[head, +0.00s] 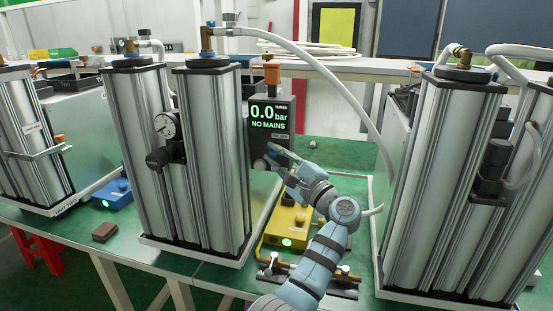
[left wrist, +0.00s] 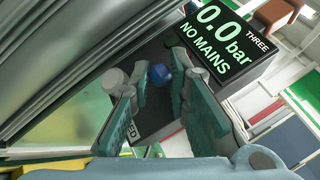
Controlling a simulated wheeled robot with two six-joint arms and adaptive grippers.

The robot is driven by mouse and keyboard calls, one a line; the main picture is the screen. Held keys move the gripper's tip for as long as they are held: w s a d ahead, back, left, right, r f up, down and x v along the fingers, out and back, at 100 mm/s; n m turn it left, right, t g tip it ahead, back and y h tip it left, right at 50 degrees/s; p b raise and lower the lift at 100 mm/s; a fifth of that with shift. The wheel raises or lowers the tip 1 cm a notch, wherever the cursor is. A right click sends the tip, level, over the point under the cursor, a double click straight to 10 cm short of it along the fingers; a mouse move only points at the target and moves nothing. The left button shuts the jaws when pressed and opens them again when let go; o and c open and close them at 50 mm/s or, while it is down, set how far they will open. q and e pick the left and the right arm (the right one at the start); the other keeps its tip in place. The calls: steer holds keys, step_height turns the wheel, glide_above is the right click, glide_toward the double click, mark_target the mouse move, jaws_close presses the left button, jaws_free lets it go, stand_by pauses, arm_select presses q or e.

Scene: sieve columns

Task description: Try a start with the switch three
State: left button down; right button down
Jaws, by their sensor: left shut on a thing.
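The control box of column three (head: 272,117) stands behind the column pair (head: 210,160). Its screen reads THREE, 0.0 bar, NO MAINS in green; it also shows in the left wrist view (left wrist: 222,42). My left gripper (head: 277,157) is at the lower front of this box. In the left wrist view its two fingers (left wrist: 158,95) stand either side of a small blue knob (left wrist: 160,75) on the dark panel, apparently the switch. The gripper is shut on it; the exact contact is partly hidden. My right gripper is in neither view.
A blue box (head: 112,196) and a brown block (head: 104,231) lie left. Another column pair (head: 440,180) stands right. A white hose (head: 335,85) arches overhead.

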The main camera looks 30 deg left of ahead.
arm_select(q)
steer(key=c, duration=1.5)
jaws_free()
steer(key=shift+w, duration=0.1)
steer(key=shift+d, duration=0.1)
steer(key=v, duration=0.7)
steer(key=shift+d+f, duration=0.1)
steer(key=shift+d, duration=0.15)
steer(key=shift+a, duration=0.1)
